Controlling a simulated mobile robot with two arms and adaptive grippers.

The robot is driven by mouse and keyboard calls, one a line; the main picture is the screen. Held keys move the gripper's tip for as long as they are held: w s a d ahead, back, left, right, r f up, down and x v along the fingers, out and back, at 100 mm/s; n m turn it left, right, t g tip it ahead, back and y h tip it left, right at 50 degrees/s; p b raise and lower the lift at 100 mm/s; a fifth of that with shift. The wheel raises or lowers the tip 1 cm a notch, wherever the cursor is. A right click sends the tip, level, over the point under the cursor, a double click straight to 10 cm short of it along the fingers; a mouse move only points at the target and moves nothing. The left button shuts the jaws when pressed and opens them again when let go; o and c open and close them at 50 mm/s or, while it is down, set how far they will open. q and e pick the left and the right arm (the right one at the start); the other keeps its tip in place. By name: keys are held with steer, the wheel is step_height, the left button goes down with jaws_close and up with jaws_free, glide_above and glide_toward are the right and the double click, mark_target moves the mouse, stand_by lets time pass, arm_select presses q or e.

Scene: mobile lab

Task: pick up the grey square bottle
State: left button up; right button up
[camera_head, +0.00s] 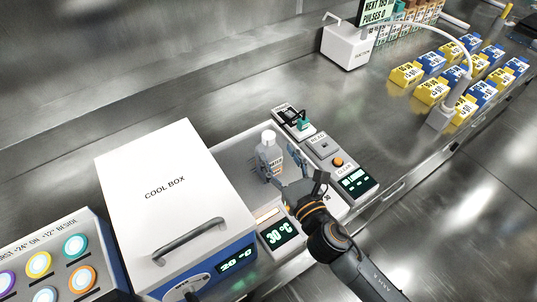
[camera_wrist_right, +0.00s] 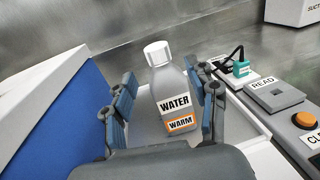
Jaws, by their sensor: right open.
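The grey square bottle (camera_head: 269,153) has a white cap and stands upright on a light tray (camera_head: 234,158) beside the cool box. In the right wrist view the bottle (camera_wrist_right: 171,92) shows labels reading WATER and WARM. My right gripper (camera_head: 272,168) is open at the bottle, with one finger on each side of it. In the wrist view the right gripper (camera_wrist_right: 168,100) has its blue-padded fingers spread and the bottle appears between them, with gaps visible. The bottle's base is partly hidden by the gripper. My left gripper does not show.
A white cool box (camera_head: 165,190) with a handle stands close on the left. Yellow and blue boxes (camera_head: 432,91) stand farther right. Bare steel counter lies behind.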

mark_target(271, 145)
steer(key=shift+p+x, duration=0.65)
steer(key=shift+x, duration=2.5)
jaws_close()
steer(key=shift+r, duration=0.1)
